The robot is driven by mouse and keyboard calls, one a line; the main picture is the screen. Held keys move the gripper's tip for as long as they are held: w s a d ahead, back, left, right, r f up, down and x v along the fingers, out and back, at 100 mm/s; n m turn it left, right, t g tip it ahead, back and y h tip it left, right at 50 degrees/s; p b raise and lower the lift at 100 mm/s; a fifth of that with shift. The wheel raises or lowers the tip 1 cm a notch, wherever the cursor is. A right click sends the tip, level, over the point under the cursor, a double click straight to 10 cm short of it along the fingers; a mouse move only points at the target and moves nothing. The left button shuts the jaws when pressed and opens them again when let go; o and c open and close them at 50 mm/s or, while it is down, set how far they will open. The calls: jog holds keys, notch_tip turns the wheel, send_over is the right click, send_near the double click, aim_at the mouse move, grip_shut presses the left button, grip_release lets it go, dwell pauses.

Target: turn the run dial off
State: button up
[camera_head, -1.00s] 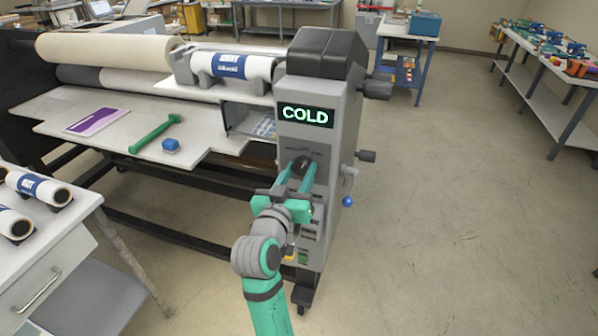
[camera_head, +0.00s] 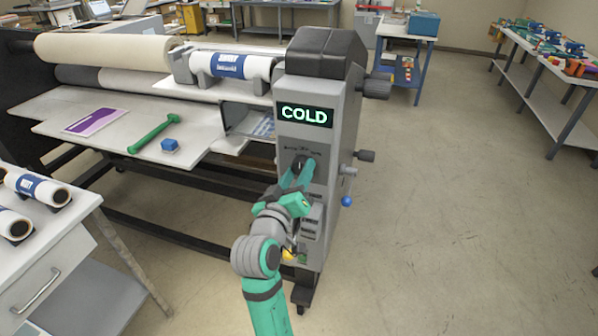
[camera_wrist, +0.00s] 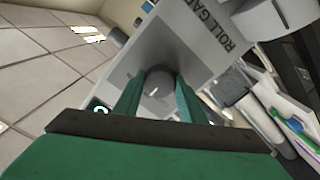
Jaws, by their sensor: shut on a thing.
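The run dial (camera_head: 299,162) is a dark round knob on the grey front panel of the laminator's control column (camera_head: 340,120), below a display (camera_head: 306,115) that reads COLD in green. My gripper (camera_head: 297,176) is at the panel with its teal fingers closed around the dial and turned over at the wrist. In the wrist view, the dial (camera_wrist: 158,84) shows as a grey knob between the two fingers. The fingers hide part of the dial and the markings around it, so its setting cannot be read.
Open floor (camera_head: 450,220) lies to the right.

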jog(key=shift+f, duration=0.1)
jog(key=o, duration=1)
jog(key=shift+o, duration=0.2)
jog(key=v, duration=1)
jog(key=shift+s, duration=0.4)
jog(key=shift+a, duration=0.15)
